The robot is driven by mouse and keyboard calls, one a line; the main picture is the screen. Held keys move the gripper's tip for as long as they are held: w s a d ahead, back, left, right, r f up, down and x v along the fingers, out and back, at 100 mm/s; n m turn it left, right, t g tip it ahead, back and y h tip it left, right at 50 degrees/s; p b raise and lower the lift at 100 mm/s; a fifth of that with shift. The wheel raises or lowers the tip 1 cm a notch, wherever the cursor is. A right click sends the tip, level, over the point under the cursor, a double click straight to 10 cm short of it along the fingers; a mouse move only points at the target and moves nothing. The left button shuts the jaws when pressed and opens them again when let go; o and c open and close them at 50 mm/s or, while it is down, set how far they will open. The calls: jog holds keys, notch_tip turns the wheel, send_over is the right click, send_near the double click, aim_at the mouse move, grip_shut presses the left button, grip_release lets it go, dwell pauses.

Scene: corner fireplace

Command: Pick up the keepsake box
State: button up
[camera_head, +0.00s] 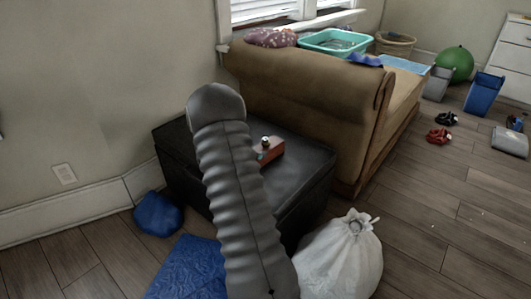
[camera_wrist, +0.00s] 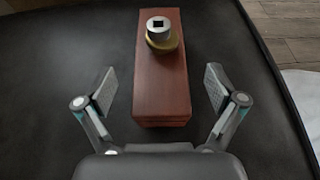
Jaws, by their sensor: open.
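The keepsake box (camera_wrist: 160,88) is a long reddish-brown wooden box on a black padded ottoman (camera_wrist: 60,60). A small round metal and brass-coloured object (camera_wrist: 160,34) with a dark square on top sits on the box's far part. My gripper (camera_wrist: 159,90) is open, with one finger on each side of the box's near end and a gap on both sides. In the head view the box (camera_head: 270,152) shows partly behind my arm, on the ottoman (camera_head: 305,178). My gripper's fingers are mostly hidden there.
A brown sofa (camera_head: 300,100) stands right behind the ottoman. A white tied bag (camera_head: 345,255) sits on the floor at its front right. A blue bundle (camera_head: 158,214) and a blue sheet (camera_head: 190,268) lie at left. Open wooden floor (camera_head: 430,220) is at right.

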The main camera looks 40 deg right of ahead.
aim_at(262, 146)
jog(key=x, duration=0.4)
jog(key=shift+d+p, duration=0.3)
jog(key=shift+d, duration=0.15)
jog(key=c, duration=1.5)
jog(key=shift+r, duration=0.1)
jog(key=shift+c, duration=0.3)
jog(key=shift+r, duration=0.15)
